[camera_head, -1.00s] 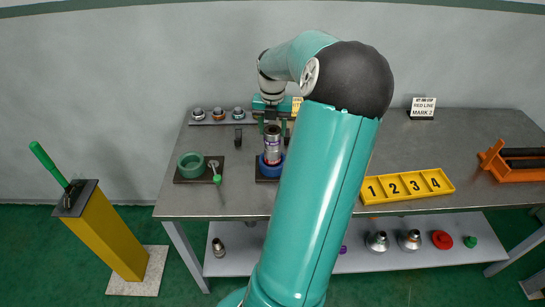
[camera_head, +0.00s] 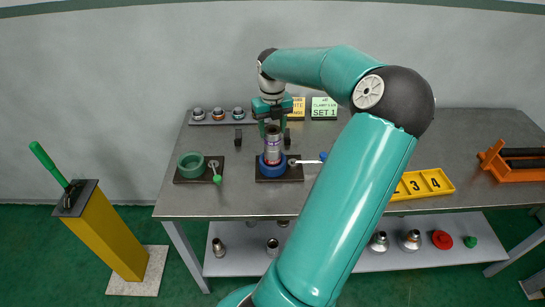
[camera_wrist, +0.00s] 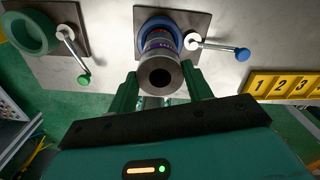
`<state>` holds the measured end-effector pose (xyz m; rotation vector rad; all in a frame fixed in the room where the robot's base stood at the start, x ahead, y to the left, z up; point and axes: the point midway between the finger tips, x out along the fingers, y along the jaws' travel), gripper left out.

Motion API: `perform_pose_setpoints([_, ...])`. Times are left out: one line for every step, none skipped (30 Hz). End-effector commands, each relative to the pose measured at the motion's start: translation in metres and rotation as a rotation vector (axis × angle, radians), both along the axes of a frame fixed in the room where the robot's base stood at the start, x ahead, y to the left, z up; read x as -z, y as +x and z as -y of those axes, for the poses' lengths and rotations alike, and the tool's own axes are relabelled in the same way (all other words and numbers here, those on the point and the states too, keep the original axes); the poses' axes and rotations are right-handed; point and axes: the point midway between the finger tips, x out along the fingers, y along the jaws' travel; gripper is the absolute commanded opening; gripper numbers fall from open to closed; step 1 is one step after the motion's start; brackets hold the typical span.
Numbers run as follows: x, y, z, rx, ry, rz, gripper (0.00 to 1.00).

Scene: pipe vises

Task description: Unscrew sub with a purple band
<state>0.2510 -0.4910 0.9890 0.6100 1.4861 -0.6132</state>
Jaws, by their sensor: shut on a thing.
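A steel sub (camera_head: 273,146) with a purple band stands upright in the blue vise (camera_head: 262,170) on a dark plate on the bench. In the wrist view the sub (camera_wrist: 160,74) shows its round open end toward the camera, with the purple band below it and the blue vise ring (camera_wrist: 176,30) around its base. My gripper (camera_head: 273,127) comes from above with one finger on each side of the sub's upper end. In the wrist view my gripper (camera_wrist: 160,88) is shut on the sub. The exact finger contact is partly hidden.
A green vise (camera_head: 189,165) with a green-knobbed handle stands to the left. The blue-knobbed handle (camera_head: 308,161) points right from the blue vise. A yellow numbered tray (camera_head: 443,182) lies to the right, partly behind my arm. Several fittings sit on a rack (camera_head: 218,120) at the back left.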

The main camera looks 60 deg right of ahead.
Motion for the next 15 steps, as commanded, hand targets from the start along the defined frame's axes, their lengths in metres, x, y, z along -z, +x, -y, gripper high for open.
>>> perform_pose_setpoints([0.0024,0.0008,-0.0016,-0.022,0.011,0.005,0.26])
perform_pose_setpoints([0.0025,0.0008,-0.0018,-0.037,0.011,0.007,0.26])
perform_pose_setpoints([0.0019,0.0007,-0.0017,-0.057,0.011,0.008,0.26])
perform_pose_setpoints([0.0013,0.0002,-0.0011,-0.07,0.008,0.009,0.26])
perform_pose_setpoints([0.0012,0.0001,-0.0011,-0.084,0.008,0.009,0.26])
perform_pose_setpoints([0.0022,0.0013,-0.0021,-0.103,0.011,0.008,0.26])
perform_pose_setpoints([0.0024,0.0015,-0.0024,-0.116,0.012,0.007,0.26])
perform_pose_setpoints([0.0025,0.0012,-0.0023,-0.128,0.012,0.006,0.26])
perform_pose_setpoints([0.0024,0.0011,-0.0024,-0.144,0.012,0.007,0.26])
perform_pose_setpoints([0.0021,0.0013,-0.0024,-0.156,0.011,0.008,0.26])
perform_pose_setpoints([0.0017,0.001,-0.0019,-0.167,0.009,0.008,0.26])
perform_pose_setpoints([0.0009,0.0004,-0.0016,-0.18,0.008,0.01,0.26])
perform_pose_setpoints([0.0016,0.0017,-0.0024,-0.193,0.01,0.009,0.26])
perform_pose_setpoints([0.002,0.0018,-0.0029,-0.204,0.012,0.007,0.26])
perform_pose_setpoints([0.0022,0.0024,-0.0033,-0.218,0.013,0.008,0.26])
